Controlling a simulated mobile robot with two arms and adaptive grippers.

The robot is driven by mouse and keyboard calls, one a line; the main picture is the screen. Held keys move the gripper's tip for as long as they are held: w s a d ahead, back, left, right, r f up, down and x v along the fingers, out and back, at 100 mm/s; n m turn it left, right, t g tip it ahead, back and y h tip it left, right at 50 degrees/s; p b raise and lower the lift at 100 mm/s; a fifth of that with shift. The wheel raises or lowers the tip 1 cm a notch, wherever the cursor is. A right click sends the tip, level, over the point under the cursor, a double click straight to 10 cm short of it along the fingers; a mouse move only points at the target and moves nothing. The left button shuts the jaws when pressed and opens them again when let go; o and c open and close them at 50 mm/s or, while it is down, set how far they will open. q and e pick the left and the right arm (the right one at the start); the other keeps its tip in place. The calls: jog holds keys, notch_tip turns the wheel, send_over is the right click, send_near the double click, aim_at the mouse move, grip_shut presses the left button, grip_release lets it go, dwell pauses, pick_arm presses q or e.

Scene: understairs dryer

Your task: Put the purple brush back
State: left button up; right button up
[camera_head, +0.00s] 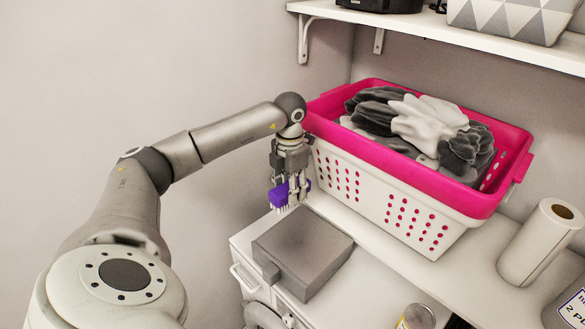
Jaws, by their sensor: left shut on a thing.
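The purple brush (280,196) has a purple back and pale bristles that point down. My left gripper (291,182) is shut on it, fingers pointing down. It holds the brush above the back left part of the counter, just behind a grey square box (302,250) and in front of the laundry basket's left end. Whether the bristles touch the surface, I cannot tell. The fingers hide part of the brush. My right gripper does not show.
A white basket with a pink rim (400,172) holds grey and white cloths. A paper roll (541,240) stands at the right, a can (416,317) at the front. A shelf (440,30) overhangs the back. Bare counter (375,285) lies right of the grey box.

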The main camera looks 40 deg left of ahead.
pick_arm(q)
jog(key=shift+a, duration=0.1)
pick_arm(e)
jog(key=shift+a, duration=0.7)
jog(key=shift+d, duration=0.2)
